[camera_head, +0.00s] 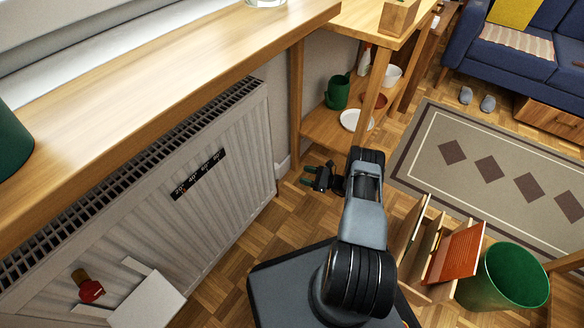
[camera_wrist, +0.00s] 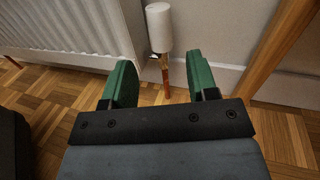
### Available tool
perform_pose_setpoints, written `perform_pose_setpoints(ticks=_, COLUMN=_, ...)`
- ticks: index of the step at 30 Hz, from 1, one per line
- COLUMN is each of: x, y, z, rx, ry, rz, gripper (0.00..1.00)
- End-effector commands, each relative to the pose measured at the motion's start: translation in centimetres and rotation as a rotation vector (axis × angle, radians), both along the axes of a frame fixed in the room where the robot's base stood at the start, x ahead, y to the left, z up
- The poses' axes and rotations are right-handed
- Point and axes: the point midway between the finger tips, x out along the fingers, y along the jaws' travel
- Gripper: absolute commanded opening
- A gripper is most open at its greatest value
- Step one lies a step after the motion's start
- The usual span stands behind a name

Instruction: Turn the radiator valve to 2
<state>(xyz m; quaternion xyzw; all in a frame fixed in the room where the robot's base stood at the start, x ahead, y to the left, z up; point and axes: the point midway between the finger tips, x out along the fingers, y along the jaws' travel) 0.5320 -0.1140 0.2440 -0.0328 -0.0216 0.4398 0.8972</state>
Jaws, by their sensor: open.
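In the wrist view a white cylindrical valve head (camera_wrist: 159,27) stands upright on a copper pipe (camera_wrist: 166,76), just right of the radiator's end. I can read no numbers on it. My gripper (camera_wrist: 160,72) has two green fingers spread wide with nothing between them. The valve head appears beyond the fingertips, roughly centred between them, and apart from them. In the head view my gripper (camera_head: 314,177) is held out right of the white radiator (camera_head: 235,165). I cannot make out the valve head clearly in that view.
A wooden shelf board (camera_head: 150,95) runs above the radiator. A wooden shelf unit (camera_head: 297,110) stands just behind my gripper, with a green mug (camera_head: 338,92) and white plate (camera_head: 356,120). A green bin (camera_head: 505,278) stands right.

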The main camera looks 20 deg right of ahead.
Motion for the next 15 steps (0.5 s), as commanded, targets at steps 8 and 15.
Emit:
perform_pose_setpoints(ticks=8, x=1.1, y=2.2, z=0.0, rx=0.026, ry=0.054, rz=0.053, gripper=0.54)
perform_pose_setpoints(ticks=15, x=3.7, y=5.7, z=-0.1, rx=0.025, ry=0.052, rz=0.047, gripper=0.54)
